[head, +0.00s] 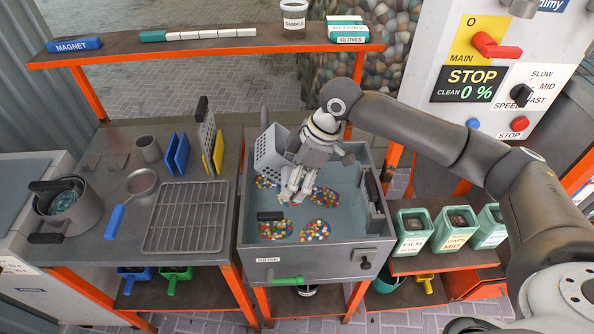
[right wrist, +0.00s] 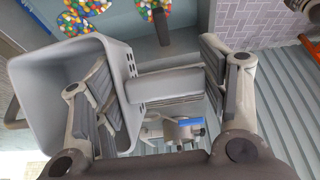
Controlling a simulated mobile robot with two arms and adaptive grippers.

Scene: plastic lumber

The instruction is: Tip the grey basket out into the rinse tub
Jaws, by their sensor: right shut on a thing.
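The grey basket (head: 268,152) is held over the back left of the rinse tub (head: 340,258), tilted well over on its side. My right gripper (head: 296,184) is shut on the basket. In the right wrist view the basket (right wrist: 62,75) is at the left, with one finger across its opening and a grey block-like part of it between the fingers. The part of its inside that shows looks bare. Several heaps of coloured pellets (head: 315,230) lie on the tub floor, and some also show in the right wrist view (right wrist: 88,8). My left gripper is not in view.
A wire rack (head: 187,218), a sieve (head: 140,184) and a pot (head: 70,210) stand on the bench left of the tub. Labelled green bins (head: 413,230) stand to its right. A shelf (head: 210,48) runs behind, and a control panel (head: 480,75) stands at right.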

